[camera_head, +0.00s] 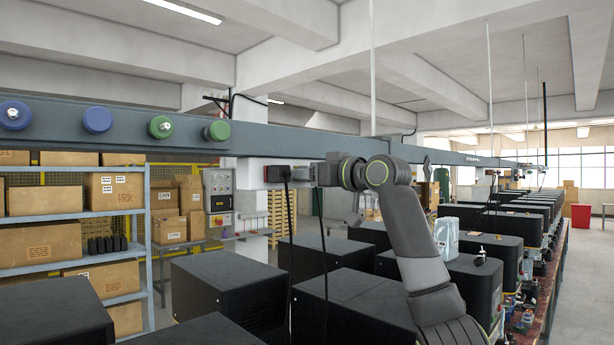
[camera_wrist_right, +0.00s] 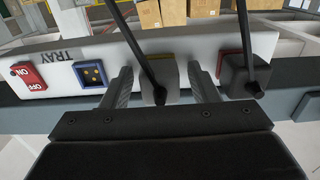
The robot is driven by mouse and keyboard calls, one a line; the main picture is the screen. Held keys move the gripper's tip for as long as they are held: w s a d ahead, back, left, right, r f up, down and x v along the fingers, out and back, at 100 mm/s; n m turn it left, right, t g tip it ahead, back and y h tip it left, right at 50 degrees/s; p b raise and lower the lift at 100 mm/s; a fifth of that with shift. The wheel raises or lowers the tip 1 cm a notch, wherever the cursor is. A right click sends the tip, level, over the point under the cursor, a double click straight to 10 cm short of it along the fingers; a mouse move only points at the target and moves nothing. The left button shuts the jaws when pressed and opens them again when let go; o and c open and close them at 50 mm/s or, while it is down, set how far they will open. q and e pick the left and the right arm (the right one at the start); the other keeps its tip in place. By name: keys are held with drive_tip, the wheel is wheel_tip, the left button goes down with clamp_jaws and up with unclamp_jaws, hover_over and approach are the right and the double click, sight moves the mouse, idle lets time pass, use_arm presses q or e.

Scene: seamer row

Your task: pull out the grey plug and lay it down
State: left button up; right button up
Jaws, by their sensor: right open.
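The grey plug (camera_wrist_right: 160,82) sits in a yellow-edged socket on a white panel (camera_wrist_right: 190,52) in the right wrist view, its black cable running from it. My right gripper (camera_wrist_right: 161,70) is open, with one finger on each side of the plug. Narrow gaps seem to remain; contact is hard to tell. In the head view my right gripper (camera_head: 322,173) is at the rail, and the grey plug is too small to make out surely. My left gripper is not in view.
Beside the grey plug is a black plug (camera_wrist_right: 246,76) with its own cable. On the other side are an empty blue socket (camera_wrist_right: 92,76) and a red ON/OFF switch (camera_wrist_right: 28,76). Black boxes (camera_head: 345,298) stand below the rail (camera_head: 270,139).

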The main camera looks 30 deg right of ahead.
drive_tip(key=shift+c, duration=0.3)
idle(0.6)
clamp_jaws()
drive_tip(key=shift+s+d+f+b, duration=0.1)
drive_tip(key=shift+s+f+b, duration=0.1)
drive_tip(key=shift+b, duration=0.25)
drive_tip(key=b+v, duration=0.1)
drive_tip(key=v, duration=0.2)
drive_tip(key=shift+r, duration=0.2)
drive_tip(key=shift+s, duration=0.15)
drive_tip(key=shift+b+v, duration=0.8)
drive_tip(key=shift+v, duration=0.25)
drive_tip(key=shift+s+d, duration=0.1)
drive_tip(key=shift+s, duration=0.05)
